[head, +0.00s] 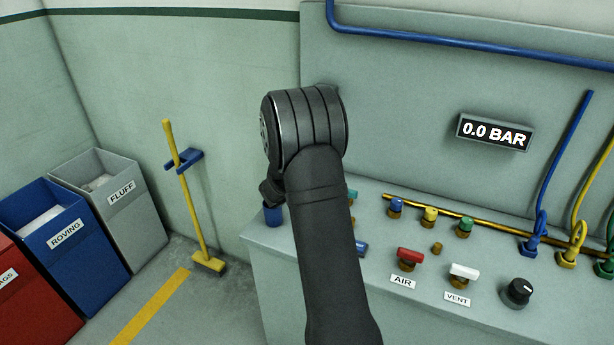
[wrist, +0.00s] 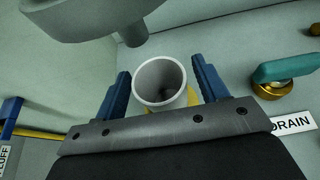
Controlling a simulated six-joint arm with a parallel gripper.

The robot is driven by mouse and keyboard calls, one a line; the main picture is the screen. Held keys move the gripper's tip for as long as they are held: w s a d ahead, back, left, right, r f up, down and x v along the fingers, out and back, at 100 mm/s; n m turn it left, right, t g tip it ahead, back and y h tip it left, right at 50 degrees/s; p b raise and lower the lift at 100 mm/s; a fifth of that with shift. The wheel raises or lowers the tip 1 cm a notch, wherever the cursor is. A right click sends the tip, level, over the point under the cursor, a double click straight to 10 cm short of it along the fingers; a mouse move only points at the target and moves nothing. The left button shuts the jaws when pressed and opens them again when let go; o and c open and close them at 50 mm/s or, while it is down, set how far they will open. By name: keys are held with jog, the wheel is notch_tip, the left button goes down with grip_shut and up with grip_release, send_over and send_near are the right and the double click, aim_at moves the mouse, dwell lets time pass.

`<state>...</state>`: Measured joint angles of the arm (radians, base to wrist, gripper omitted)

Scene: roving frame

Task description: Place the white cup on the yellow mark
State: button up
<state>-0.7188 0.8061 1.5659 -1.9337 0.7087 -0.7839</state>
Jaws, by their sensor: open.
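The white cup (wrist: 137,84) shows in the wrist view with its open mouth toward the camera, and it looks empty. My gripper (wrist: 161,75) is open, with one blue finger on each side of the cup and narrow gaps between. Yellow of the mark (wrist: 192,97) shows at the cup's lower right edge; the cup and my gripper hide the rest of it. I cannot tell whether the cup's base touches the surface. In the head view my arm hides the cup and the mark.
A teal handle (wrist: 287,68) on a brass fitting, beside a DRAIN label (wrist: 293,122), is right of the cup. A grey rounded shape (wrist: 95,18) is above it. The bench (head: 385,300) carries red AIR (head: 410,255) and white VENT (head: 464,271) handles.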

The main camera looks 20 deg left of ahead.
jog(key=v, duration=1.2)
jog(key=shift+r, duration=0.1)
jog(key=x, duration=1.2)
notch_tip(320, 180, up, 2)
jog(key=shift+r, duration=0.55)
jog(key=shift+s+d+r+m, duration=0.1)
jog(key=shift+s+d+m, duration=0.2)
jog(key=shift+s+d, duration=0.15)
jog(key=shift+w+a, duration=0.1)
